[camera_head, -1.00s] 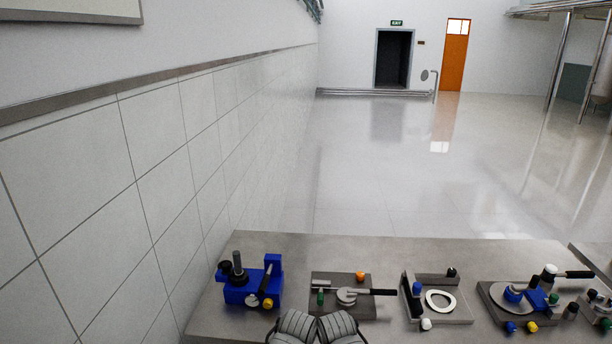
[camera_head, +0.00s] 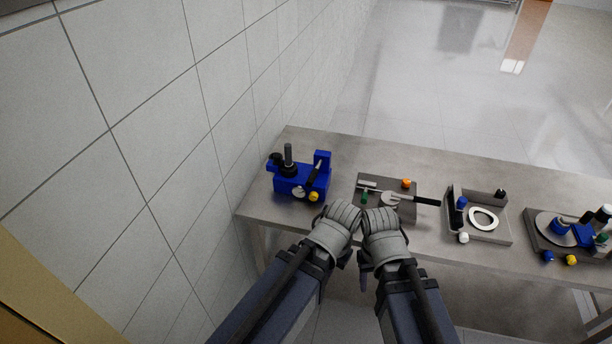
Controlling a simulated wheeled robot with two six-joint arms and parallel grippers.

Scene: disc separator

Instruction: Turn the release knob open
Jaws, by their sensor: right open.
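Several small devices with coloured knobs stand on the table; I cannot tell which knob is the release knob. The blue device (camera_head: 291,182) at the left has a black post and a yellow knob (camera_head: 313,197). My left gripper (camera_head: 342,215) and my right gripper (camera_head: 381,220) are side by side at the table's front edge, in front of that plate. The fingers are hardly visible. I see nothing held.
The grey table (camera_head: 273,219) has bare room at its back and front left. A plate with a white ring (camera_head: 483,219) and a device with a large disc (camera_head: 553,229) stand further right. A tiled wall (camera_head: 170,130) runs along the left.

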